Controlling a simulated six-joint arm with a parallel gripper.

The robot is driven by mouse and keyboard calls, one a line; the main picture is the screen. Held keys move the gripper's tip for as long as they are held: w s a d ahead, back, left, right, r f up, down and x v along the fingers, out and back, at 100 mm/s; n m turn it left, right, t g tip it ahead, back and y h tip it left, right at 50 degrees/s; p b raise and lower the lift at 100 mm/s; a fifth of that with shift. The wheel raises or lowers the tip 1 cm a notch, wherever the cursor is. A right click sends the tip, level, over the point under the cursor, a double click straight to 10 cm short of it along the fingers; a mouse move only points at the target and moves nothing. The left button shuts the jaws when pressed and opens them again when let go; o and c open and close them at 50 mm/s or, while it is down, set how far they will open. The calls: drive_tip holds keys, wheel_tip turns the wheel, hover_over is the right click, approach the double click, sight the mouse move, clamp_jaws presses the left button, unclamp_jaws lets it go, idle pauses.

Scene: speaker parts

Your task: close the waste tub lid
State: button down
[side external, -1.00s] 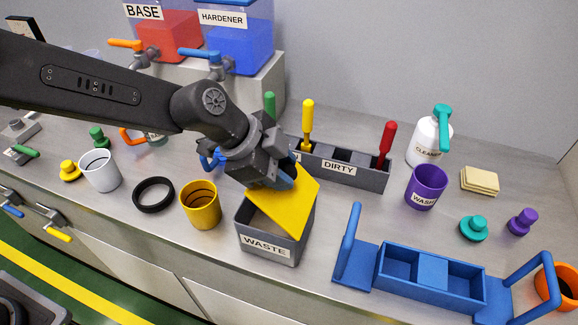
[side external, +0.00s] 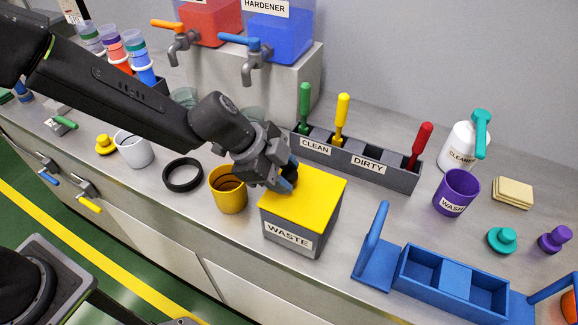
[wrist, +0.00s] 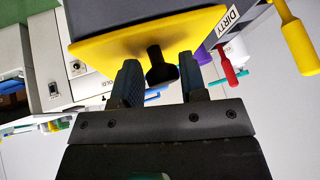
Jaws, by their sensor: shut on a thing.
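The waste tub (side external: 318,240) is a grey box with a WASTE label, standing on the steel counter. Its yellow lid (side external: 308,200) lies flat over the top, and no opening shows in the side view. My gripper (side external: 288,178) is at the lid's back left edge, shut on a dark knob of the lid. In the wrist view the black knob (wrist: 160,66) sits between my two fingers, with the yellow lid (wrist: 120,42) and grey tub just beyond. The fingertips' contact with the knob is partly hidden in the side view.
A yellow cup (side external: 229,192) stands close to the tub's left. The grey CLEAN/DIRTY rack (side external: 395,177) with several coloured-handled tools is behind. A blue carrier (side external: 450,285) stands to the right, its upright handle near the tub. A black ring (side external: 183,175) lies farther left.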

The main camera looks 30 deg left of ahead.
drive_tip(key=c, duration=1.1)
unclamp_jaws()
drive_tip(key=shift+w+a+f, duration=0.1)
drive_tip(key=shift+a+f, duration=0.05)
drive_tip(key=shift+f, duration=0.05)
drive_tip(key=v, duration=1.4)
drive_tip(key=shift+r, duration=0.2)
drive_tip(key=s+a+r+n+t+y, duration=0.1)
drive_tip(key=s+a+r+n+y, duration=0.2)
drive_tip(key=s+a+n, duration=1.2)
drive_tip(key=a+n+y, duration=0.1)
drive_tip(key=a+y, duration=0.2)
drive_tip(key=shift+t, duration=0.4)
